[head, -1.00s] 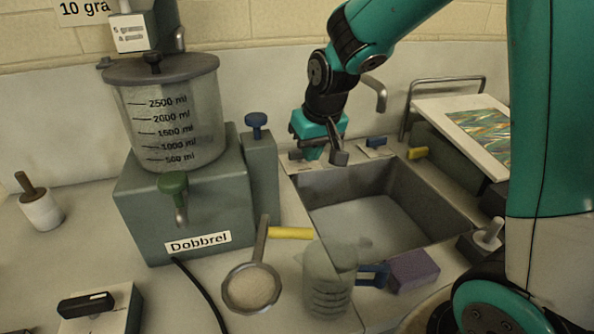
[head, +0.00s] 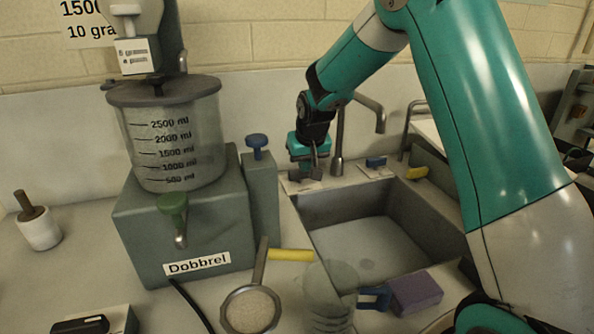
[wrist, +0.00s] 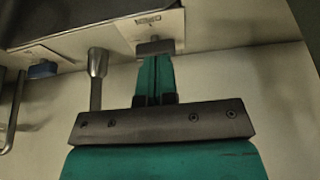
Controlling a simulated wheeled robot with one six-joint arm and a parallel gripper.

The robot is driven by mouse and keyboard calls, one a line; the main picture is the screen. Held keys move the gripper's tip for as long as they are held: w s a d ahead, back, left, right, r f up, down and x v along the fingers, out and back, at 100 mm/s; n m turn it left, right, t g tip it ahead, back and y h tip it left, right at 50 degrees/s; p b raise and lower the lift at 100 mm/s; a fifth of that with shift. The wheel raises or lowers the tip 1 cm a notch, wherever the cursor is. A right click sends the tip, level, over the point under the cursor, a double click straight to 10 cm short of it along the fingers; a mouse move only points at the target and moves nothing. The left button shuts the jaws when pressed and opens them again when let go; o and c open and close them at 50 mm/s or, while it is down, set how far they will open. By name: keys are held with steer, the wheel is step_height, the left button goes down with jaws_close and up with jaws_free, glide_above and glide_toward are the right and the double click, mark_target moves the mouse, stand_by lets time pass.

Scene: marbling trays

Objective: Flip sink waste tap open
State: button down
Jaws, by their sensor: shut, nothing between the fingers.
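My gripper (head: 307,172) is shut and empty, pointing down at the back left corner of the sink (head: 318,222). In the wrist view its teal fingers (wrist: 154,72) are together, with their tips at a dark grey tap lever (wrist: 155,47) on a pale labelled plate (wrist: 158,25). I cannot tell whether they touch. The gripper largely hides this lever in the head view. The label words are too small to read, so I cannot tell which tap is the waste.
The faucet (head: 338,140) stands just right of my gripper. A yellow handle (head: 416,173) is on the sink's right side. The grey Dobbrel machine (head: 190,235) stands left. A sieve (head: 250,308), clear jug (head: 328,290) and purple block (head: 416,292) are in front.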

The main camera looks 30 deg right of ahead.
mark_target(302, 177)
steer(key=shift+w+d+f+p, duration=0.2)
steer(key=shift+w+f+p, duration=0.15)
steer(key=shift+w+f, duration=0.65)
steer(key=shift+w+d+f+p, duration=0.25)
steer(key=shift+w+f+p, duration=0.1)
steer(key=shift+w+f, duration=0.65)
steer(key=shift+w+d+f+p, duration=0.2)
steer(key=shift+w+f+p, duration=0.15)
steer(key=shift+w+f, duration=0.65)
steer(key=shift+w+r, duration=0.1)
steer(key=shift+w+a, duration=0.1)
steer(key=shift+a, duration=0.05)
